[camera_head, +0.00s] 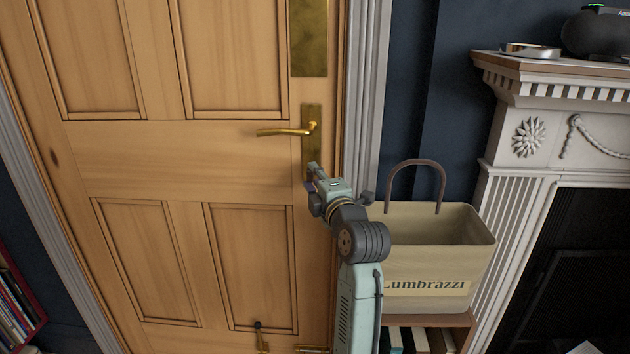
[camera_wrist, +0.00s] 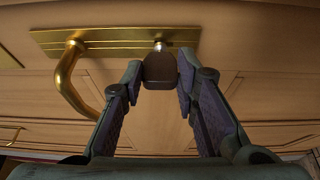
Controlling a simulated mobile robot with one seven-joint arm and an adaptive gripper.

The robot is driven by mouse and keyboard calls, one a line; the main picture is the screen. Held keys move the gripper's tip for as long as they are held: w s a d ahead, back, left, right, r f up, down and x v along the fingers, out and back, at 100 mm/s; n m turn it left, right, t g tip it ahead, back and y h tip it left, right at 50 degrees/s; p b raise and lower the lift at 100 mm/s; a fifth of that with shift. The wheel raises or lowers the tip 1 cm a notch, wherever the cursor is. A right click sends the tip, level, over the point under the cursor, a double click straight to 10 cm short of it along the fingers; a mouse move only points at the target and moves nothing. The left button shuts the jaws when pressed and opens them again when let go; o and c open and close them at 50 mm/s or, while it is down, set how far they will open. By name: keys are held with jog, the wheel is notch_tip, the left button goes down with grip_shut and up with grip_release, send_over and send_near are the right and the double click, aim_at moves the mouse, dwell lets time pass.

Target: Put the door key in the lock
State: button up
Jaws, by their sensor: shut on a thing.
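A wooden door (camera_head: 130,160) has a brass handle plate (camera_head: 312,118) with a lever handle (camera_head: 285,131). In the wrist view, the plate (camera_wrist: 110,40) runs across the top with the handle (camera_wrist: 66,80) to the left. My gripper (camera_wrist: 160,78) is shut on the dark head of the door key (camera_wrist: 160,68), one finger on each side. A silvery bit shows just beyond the key head, at the lock (camera_wrist: 159,46) on the plate. I cannot tell how far the key is in. In the head view, my gripper (camera_head: 316,184) is at the plate's lower end, hiding the lock and key.
A beige bag (camera_head: 430,250) with a dark handle stands on a low bookshelf (camera_head: 455,321) right of my arm. A white fireplace (camera_head: 500,170) is further right. A red bookshelf (camera_head: 20,290) is at the far left. A brass plate (camera_head: 310,38) is above the handle.

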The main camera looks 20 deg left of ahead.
jog(key=shift+w, duration=0.1)
jog(key=o, duration=1.2)
jog(key=v, duration=1.2)
jog(key=shift+a, duration=0.1)
jog(key=shift+c, duration=0.2)
